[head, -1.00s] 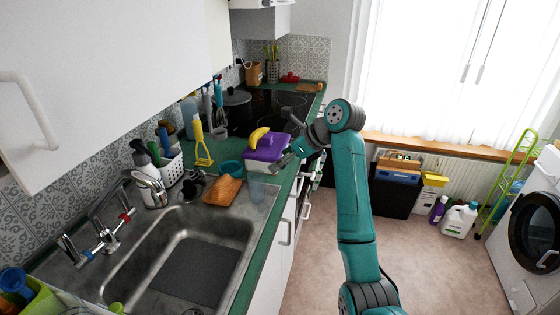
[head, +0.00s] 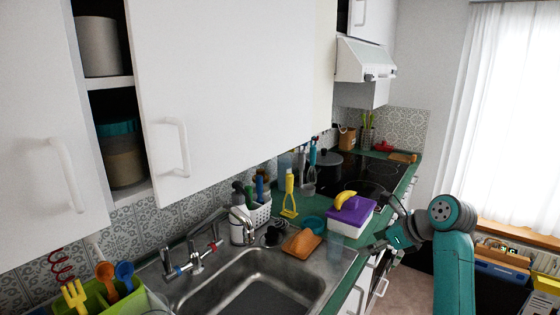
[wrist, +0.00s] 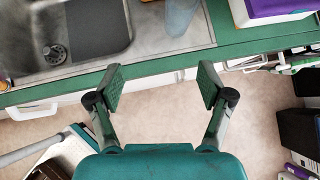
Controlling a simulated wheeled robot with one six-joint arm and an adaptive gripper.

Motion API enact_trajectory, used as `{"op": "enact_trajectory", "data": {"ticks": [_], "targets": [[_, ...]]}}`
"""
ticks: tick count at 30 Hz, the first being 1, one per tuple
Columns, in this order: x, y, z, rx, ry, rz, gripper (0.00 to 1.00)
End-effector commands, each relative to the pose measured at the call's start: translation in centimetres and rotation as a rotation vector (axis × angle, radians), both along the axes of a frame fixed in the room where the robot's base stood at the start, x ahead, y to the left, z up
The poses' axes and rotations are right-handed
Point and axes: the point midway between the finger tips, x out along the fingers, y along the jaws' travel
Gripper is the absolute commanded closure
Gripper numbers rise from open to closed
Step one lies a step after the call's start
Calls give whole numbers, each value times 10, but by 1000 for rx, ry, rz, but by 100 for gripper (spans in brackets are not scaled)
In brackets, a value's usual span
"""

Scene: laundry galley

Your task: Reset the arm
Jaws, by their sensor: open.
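My gripper (wrist: 161,87) is open and empty in the wrist view, its two fingers spread wide over the floor just off the green counter edge (wrist: 150,68). In the head view my gripper (head: 382,244) is beside the front edge of the counter, to the right of a white box with a purple lid (head: 352,214). The teal arm stands at the lower right of that view. The exact gap between fingers and counter is hard to tell.
A banana (head: 346,199) lies on the purple lid. A clear glass (wrist: 181,16) stands by the sink (head: 250,285). An orange-brown block (head: 302,243) lies by the sink rim. White wall cupboards (head: 235,80) hang above the counter. Open floor (wrist: 160,125) lies below my gripper.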

Motion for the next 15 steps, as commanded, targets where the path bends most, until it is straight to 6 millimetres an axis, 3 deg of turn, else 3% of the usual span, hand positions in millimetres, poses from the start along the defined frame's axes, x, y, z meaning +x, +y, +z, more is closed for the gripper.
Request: {"op": "enact_trajectory", "data": {"ticks": [8,15], "targets": [[-5,6,-35,-32,-48,23,20],[-16,15,-84,-91,-122,56,20]]}}
